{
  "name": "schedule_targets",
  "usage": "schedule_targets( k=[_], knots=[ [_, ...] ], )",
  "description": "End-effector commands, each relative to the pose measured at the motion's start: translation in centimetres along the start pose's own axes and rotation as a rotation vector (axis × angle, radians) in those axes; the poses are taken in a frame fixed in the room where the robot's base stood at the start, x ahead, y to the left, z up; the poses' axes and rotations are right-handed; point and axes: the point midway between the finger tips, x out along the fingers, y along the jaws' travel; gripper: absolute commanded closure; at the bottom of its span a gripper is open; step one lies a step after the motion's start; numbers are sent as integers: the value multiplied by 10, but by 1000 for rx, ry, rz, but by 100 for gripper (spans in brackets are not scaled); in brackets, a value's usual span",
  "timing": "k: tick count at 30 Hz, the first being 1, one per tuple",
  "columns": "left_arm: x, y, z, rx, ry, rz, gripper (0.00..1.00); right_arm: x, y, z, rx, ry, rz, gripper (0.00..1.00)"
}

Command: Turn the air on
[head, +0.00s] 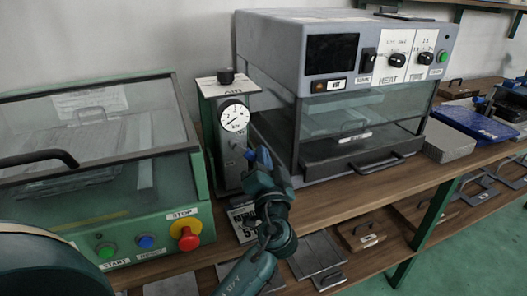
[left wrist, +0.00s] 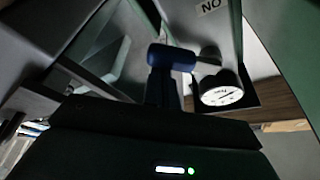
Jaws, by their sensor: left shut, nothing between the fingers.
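A small blue handle (head: 249,154) shows below the gauge, partly hidden by my gripper. In the left wrist view the blue handle (left wrist: 172,57) lies crosswise just in front of my fingers, with the gauge (left wrist: 221,95) to its right. My left gripper (head: 261,160) is shut and empty, close to the handle; I cannot tell whether they touch. My right gripper is not in view.
A glass-lidded machine (head: 118,225) with a red stop button (head: 185,235) stands close on the left. A grey heating press (head: 345,60) stands close on the right. Trays lie on the lower shelf and a blue tray (head: 475,124) at the right. The gap around the air unit is narrow.

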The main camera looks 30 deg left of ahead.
Motion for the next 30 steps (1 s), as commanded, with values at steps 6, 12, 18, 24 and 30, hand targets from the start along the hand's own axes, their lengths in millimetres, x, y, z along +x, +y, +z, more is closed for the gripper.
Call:
schedule_targets(
  k=[6, 12, 18, 24, 30],
  knots=[
    [-3, 0, 9, 187, -2, 67, 100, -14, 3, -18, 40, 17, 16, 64],
    [-6, 1, 18, 325, -1, 114, 100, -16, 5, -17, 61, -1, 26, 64],
    [-9, 2, 25, 373, -2, 131, 100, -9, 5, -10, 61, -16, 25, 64],
    [-10, 2, 27, 371, -1, 130, 100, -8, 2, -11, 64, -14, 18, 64],
    [-10, 1, 29, 370, -2, 129, 100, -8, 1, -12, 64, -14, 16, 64]
  ],
)
